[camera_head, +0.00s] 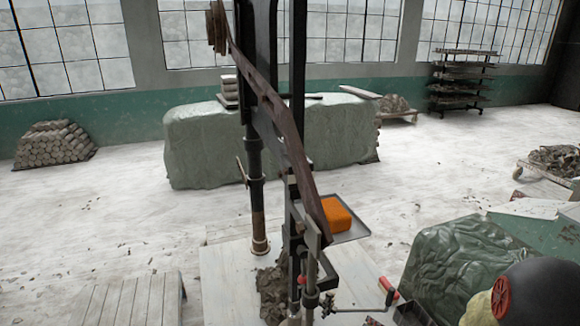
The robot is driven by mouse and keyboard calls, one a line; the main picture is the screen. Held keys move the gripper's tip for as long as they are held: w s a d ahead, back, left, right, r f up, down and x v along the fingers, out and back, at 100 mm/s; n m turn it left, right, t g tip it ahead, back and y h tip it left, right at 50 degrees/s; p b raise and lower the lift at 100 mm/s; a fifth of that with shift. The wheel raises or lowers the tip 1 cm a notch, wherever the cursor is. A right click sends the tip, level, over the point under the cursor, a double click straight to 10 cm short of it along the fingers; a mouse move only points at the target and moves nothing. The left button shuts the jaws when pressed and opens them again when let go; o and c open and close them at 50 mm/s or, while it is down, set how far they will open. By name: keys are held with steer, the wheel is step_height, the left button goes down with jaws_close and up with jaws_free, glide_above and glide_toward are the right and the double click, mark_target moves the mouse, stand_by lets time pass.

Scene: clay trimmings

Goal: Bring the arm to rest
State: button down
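My gripper is not in this view, so I cannot see its fingers or whether it holds anything. A dark rounded shape with a red spoked disc shows at the lower right corner; I cannot tell whether it is part of my arm. In front of me stands a tall dark machine (256,165) with a long rusty lever slanting down to the right. An orange block (336,214) sits on a grey tray (355,234) beside the machine, partly behind the lever.
A crank with a red handle (388,297) sticks out at the machine's foot. A green covered heap (452,268) stands at the right. A long covered block (200,145) lies behind the machine. A slatted pallet (130,300) is at the lower left. Open floor lies at the left.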

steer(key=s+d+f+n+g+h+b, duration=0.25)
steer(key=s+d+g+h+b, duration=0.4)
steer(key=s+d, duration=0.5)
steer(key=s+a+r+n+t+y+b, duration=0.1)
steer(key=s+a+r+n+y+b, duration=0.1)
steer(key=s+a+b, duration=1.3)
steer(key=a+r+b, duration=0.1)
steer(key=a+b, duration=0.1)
steer(key=b, duration=0.2)
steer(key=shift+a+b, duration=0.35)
steer(key=shift+b, duration=0.05)
